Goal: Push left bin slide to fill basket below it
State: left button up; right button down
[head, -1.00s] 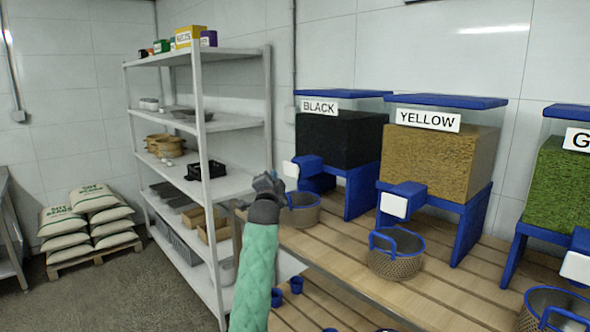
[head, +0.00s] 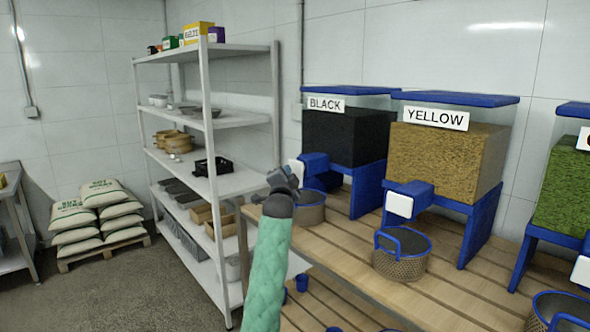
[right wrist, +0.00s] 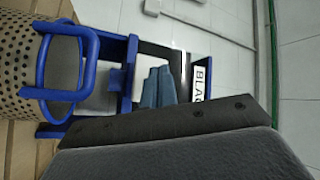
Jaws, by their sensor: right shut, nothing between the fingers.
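The left bin (head: 342,132), labelled BLACK, holds dark material and stands on a blue frame. Its blue slide (head: 316,165) has a white front plate and juts out toward the left. Below it a mesh basket (head: 311,212) with a blue handle sits on the wooden table, partly behind my right gripper; I cannot tell what is in it. The basket also shows in the right wrist view (right wrist: 20,70). My right gripper (head: 284,177) is shut and empty, just in front of the slide's white plate; contact cannot be told. Its fingertips (right wrist: 158,86) point toward the bin in the right wrist view. My left gripper is out of view.
The YELLOW bin (head: 445,155) with its own slide and basket (head: 401,262) stands to the right, and a green-filled bin (head: 570,190) beyond it. A metal shelf (head: 225,185) stands left of the table. Sacks (head: 95,215) lie on a pallet on the floor.

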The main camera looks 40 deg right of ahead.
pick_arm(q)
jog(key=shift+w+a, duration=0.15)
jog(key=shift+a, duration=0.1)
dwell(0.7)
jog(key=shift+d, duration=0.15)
pick_arm(e)
jog(key=shift+d, duration=0.4)
dwell(0.6)
jog(key=shift+d, duration=0.1)
